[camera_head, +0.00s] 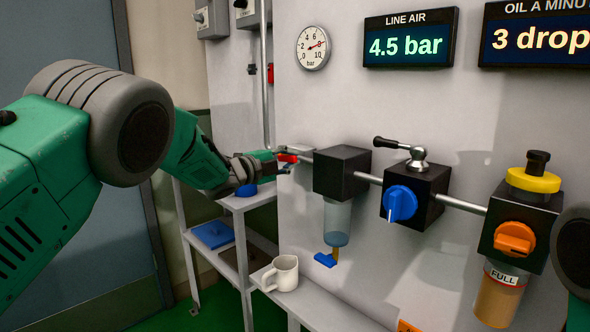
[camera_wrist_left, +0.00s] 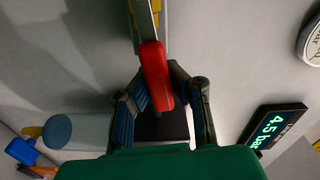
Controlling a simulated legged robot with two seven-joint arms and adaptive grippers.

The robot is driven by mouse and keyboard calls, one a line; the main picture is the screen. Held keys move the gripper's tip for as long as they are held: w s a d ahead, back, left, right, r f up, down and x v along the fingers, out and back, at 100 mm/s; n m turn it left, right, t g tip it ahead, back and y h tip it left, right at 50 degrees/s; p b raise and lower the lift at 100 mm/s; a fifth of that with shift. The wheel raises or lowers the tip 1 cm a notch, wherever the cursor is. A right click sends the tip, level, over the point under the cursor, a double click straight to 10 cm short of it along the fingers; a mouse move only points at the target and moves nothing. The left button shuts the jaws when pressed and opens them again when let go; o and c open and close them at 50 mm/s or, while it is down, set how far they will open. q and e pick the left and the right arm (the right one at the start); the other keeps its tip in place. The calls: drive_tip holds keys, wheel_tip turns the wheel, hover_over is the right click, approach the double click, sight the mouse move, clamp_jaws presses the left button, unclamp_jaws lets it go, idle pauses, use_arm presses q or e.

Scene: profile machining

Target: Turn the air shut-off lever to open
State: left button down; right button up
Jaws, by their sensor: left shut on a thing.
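The red shut-off lever (camera_head: 288,158) is at the left end of the air line, left of the black filter block (camera_head: 341,171). It also shows in the left wrist view (camera_wrist_left: 155,70), roughly in line with the metal pipe above it. My left gripper (camera_head: 278,160) reaches it from the left and is shut on it. In the left wrist view the two fingers (camera_wrist_left: 162,98) are on either side of the red handle; their contact is partly hidden. The line air display (camera_head: 410,46) reads 4.5 bar. My right gripper is out of view.
Right along the pipe are a blue knob (camera_head: 400,203) with a black-handled lever (camera_head: 392,143) above it, and an orange knob (camera_head: 514,239). A round gauge (camera_head: 312,47) hangs above. A white mug (camera_head: 283,273) stands on a low shelf beneath.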

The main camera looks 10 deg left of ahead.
use_arm(q)
drive_tip(key=shift+s+a+f+m+b, duration=0.1)
drive_tip(key=shift+a+f+m+b, duration=0.05)
drive_tip(key=shift+f+m+b, duration=0.85)
drive_tip(key=shift+f, duration=0.15)
drive_tip(key=c, duration=1.5)
unclamp_jaws()
drive_tip(key=shift+s, duration=0.1)
drive_tip(key=shift+o, duration=0.2)
drive_tip(key=shift+s+a+r, duration=0.15)
drive_tip(key=shift+r, duration=0.1)
drive_tip(key=shift+a, duration=0.15)
drive_tip(key=v, duration=1.2)
